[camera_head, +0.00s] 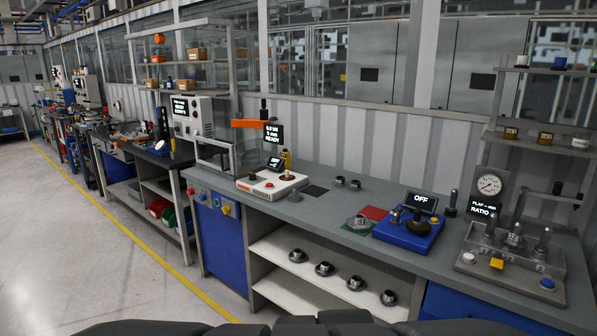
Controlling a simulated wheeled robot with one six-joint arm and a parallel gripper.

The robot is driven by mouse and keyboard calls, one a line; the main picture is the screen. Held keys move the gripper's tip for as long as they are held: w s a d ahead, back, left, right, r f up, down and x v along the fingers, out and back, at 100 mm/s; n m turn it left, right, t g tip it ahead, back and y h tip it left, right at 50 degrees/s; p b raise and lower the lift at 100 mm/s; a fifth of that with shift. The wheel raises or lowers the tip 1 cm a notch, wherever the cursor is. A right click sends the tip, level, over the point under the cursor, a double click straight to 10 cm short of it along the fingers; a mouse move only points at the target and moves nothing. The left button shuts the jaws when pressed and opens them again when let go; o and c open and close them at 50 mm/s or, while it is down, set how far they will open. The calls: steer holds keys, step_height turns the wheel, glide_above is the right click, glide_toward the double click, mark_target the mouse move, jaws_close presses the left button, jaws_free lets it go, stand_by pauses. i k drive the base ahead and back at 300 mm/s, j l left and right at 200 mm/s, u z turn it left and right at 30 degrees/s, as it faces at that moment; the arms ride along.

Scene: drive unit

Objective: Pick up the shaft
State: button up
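I cannot tell for certain which part is the shaft. A slim dark upright cylinder (453,199) stands on the grey bench top (330,208), just right of the blue fixture's OFF display. A grey fixture (508,270) at the right holds several upright metal pins, and a thin metal pin (543,240) stands at its right side. The blue fixture (405,236) carries small metal and dark round parts. My gripper is not in view; only dark parts of my own body show along the bottom edge.
Flanged metal parts (325,268) sit on the white shelf below the bench. A red mat (374,213) and a green mat with a metal part (357,223) lie left of the blue fixture. A white device (272,184) stands further left. Open floor (75,250) lies at left.

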mark_target(542, 248)
steer(key=j+z, duration=0.1)
steer(key=z, duration=1.5)
steer(key=k, duration=0.05)
